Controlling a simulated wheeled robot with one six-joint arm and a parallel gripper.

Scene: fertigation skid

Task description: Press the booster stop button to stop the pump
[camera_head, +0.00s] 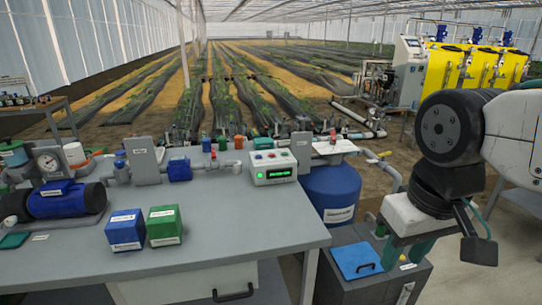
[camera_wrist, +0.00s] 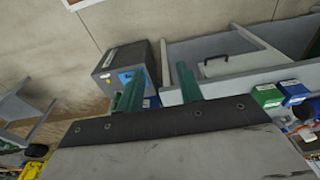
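A pale control box (camera_head: 273,168) stands near the right back edge of the grey bench in the head view. Its front has a lit green display and a green spot; small buttons, some red, show on its top, with labels too small to read. A blue pump-like unit (camera_head: 65,199) lies at the left of the bench. My gripper (camera_head: 402,256) hangs at the right, off the bench and well apart from the control box. Its two green fingers are spread with nothing between them, as the wrist view also shows (camera_wrist: 158,72). The control box cannot be made out in the wrist view.
Blue (camera_head: 125,230) and green (camera_head: 165,226) boxes sit on the bench front. A blue tank (camera_head: 331,190) is beside the bench. Pipes and valves line the back; the bench's front right is clear.

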